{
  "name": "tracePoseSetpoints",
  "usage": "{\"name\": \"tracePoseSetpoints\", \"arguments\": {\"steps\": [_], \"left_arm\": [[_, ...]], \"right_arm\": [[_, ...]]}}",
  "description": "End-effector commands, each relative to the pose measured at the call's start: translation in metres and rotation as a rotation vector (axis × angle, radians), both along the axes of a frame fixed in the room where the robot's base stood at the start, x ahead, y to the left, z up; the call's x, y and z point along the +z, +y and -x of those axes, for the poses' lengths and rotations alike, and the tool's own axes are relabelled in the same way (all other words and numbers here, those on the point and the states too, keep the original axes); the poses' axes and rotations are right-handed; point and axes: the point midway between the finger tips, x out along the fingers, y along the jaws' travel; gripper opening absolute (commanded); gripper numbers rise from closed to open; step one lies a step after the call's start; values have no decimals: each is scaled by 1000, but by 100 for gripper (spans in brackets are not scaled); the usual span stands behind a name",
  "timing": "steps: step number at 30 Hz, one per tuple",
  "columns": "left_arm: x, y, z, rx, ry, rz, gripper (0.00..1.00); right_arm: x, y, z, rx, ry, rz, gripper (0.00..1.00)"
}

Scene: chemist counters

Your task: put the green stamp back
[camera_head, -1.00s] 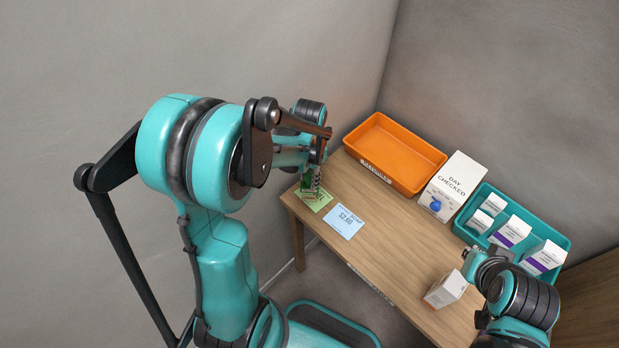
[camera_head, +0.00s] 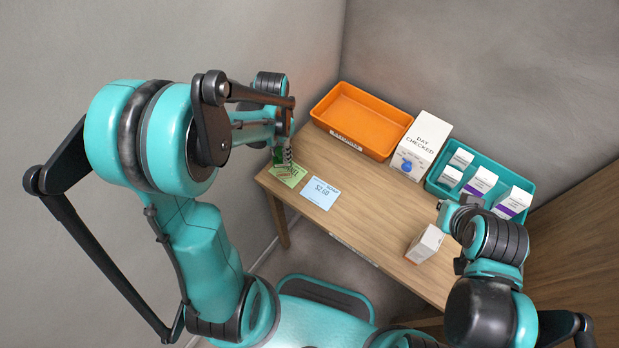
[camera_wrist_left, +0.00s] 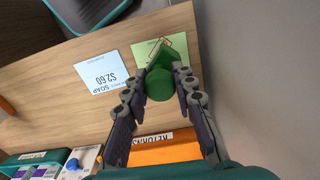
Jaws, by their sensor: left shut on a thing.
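The green stamp (camera_head: 278,156) is in my left gripper (camera_head: 284,152) at the table's far left corner. In the left wrist view the round green handle (camera_wrist_left: 158,84) sits between the two fingers of the left gripper (camera_wrist_left: 160,88), which are shut on it. The stamp is over a light green card (camera_head: 289,175), which also shows in the wrist view (camera_wrist_left: 146,50). I cannot tell whether its base touches the card. My right gripper (camera_head: 447,214) is beside a small white box (camera_head: 425,243); its fingers are too hidden to judge.
A blue price card (camera_head: 320,192) lies beside the green card on the wooden table (camera_head: 345,225). An empty orange tray (camera_head: 360,121), a white "Day Checked" box (camera_head: 425,140) with a blue knob, and a teal tray (camera_head: 437,180) with several cartons line the back. The table's middle is clear.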

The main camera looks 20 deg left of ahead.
Motion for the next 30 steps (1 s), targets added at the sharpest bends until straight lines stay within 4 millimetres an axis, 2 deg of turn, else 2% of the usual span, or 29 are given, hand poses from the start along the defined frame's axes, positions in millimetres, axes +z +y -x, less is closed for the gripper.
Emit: {"name": "tracePoseSetpoints", "arguments": {"steps": [5,8,11,14,17,21,25,30], "left_arm": [[1,-9,-1,-17,0,0,7],[3,-33,-4,-64,0,0,7],[7,-74,-5,-146,0,0,7],[13,-126,-1,-247,0,0,7],[19,-178,10,-350,0,0,7],[27,-245,36,-491,1,-1,7],[33,-295,64,-603,1,-1,7],[39,-334,93,-698,2,-1,7]], "right_arm": [[0,0,0,0,0,0,0],[-1,0,0,0,0,0,0],[-2,0,0,0,0,0,0],[-4,0,0,0,0,0,0],[-5,0,0,0,0,0,0],[-7,0,0,0,0,0,0],[-9,0,0,0,0,0,0],[-10,0,0,0,0,0,0]]}}
